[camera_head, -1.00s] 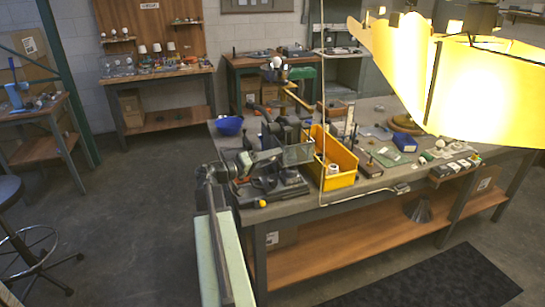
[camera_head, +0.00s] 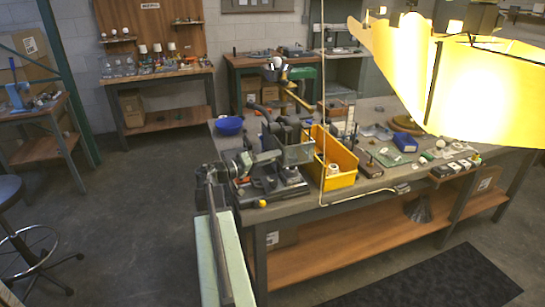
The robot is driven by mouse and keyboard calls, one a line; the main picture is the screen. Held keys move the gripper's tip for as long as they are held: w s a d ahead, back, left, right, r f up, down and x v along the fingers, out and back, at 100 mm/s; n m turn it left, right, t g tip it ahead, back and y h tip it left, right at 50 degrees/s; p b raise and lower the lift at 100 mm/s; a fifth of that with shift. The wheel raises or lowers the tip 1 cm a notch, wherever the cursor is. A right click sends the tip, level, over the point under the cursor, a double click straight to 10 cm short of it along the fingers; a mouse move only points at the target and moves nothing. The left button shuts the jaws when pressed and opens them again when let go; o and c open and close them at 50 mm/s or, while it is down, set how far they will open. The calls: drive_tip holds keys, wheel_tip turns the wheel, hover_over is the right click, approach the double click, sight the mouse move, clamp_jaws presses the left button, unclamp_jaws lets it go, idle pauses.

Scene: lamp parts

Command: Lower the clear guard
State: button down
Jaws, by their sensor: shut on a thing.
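The clear guard (camera_head: 299,154) is a small see-through panel on the dark bench machine (camera_head: 270,185) at the near left corner of the workbench. It stands in front of the machine's upper part, beside the yellow bin. My arm reaches in from the left, and my gripper (camera_head: 278,156) is at the left edge of the guard, shut on it. The fingertips are small and partly lost against the dark machine. The machine's base plate shows below the guard.
A yellow bin (camera_head: 340,179) stands close to the right of the guard, and a blue bowl (camera_head: 229,126) sits behind left. A thin upright cord (camera_head: 322,60) passes near the bin. A bright lampshade (camera_head: 480,85) fills the upper right. Small parts crowd the bench.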

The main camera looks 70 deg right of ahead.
idle(0.7)
wheel_tip(320, 180, down, 5)
drive_tip(key=b, duration=0.5)
drive_tip(key=c, duration=1.2)
unclamp_jaws()
drive_tip(key=v, duration=0.8)
